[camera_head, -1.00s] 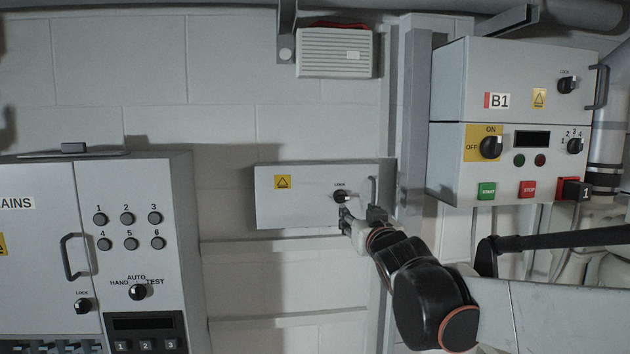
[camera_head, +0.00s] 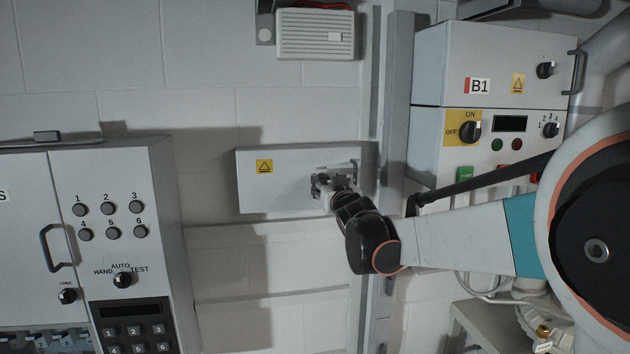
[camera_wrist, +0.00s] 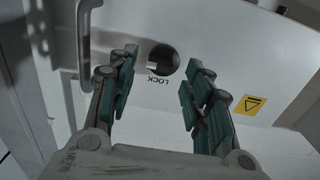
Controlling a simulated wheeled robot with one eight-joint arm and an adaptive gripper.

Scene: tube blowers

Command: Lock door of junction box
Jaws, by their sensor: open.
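The junction box (camera_head: 290,196) is a low white box on the wall with a yellow warning label (camera_head: 264,166). Its door looks closed. In the wrist view the black round lock knob (camera_wrist: 164,58) shows above the upside-down word LOCK, with a pale mark on its left part. My gripper (camera_wrist: 158,80) is open, its green-padded fingers on either side of the knob's line and apart from it. In the head view my gripper (camera_head: 322,185) is at the box's right part and hides the knob. The door handle (camera_wrist: 84,40) is left of the fingers in the wrist view.
The B1 box (camera_head: 490,120) with knobs and buttons is at the right. A vertical metal channel (camera_head: 391,120) stands between it and the junction box. A large cabinet (camera_head: 100,240) is at the lower left. The wall left of the junction box is clear.

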